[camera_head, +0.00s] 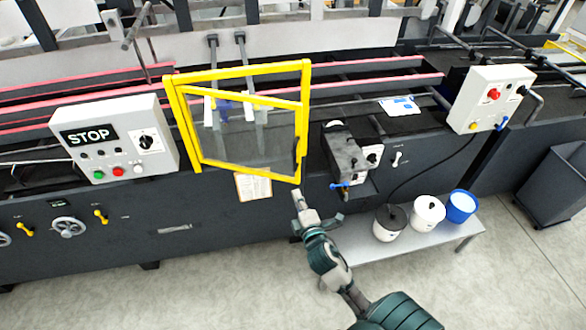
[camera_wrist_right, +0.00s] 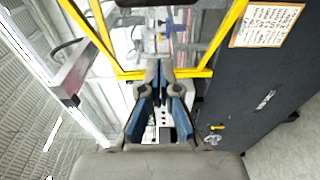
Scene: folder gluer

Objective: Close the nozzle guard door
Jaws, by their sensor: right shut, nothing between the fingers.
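The nozzle guard door (camera_head: 245,170) is a yellow frame with a clear panel, standing ajar from its yellow surround (camera_head: 240,71) on the machine's front. Its left edge meets the surround's left post, and its right side swings out toward me. A dark handle (camera_head: 297,150) is on its right edge. My right gripper (camera_head: 300,195) is shut and empty, just below the door's lower right corner. In the right wrist view the shut fingers (camera_wrist_right: 160,72) point toward yellow bars (camera_wrist_right: 190,74); I cannot tell whether they touch. My left gripper is not in view.
A STOP control box (camera_head: 115,140) stands left of the door and another control box (camera_head: 490,98) far right. A dark nozzle unit (camera_head: 345,150) juts out right of the door. White and blue pots (camera_head: 462,206) stand on a low shelf (camera_head: 400,246). The floor in front is clear.

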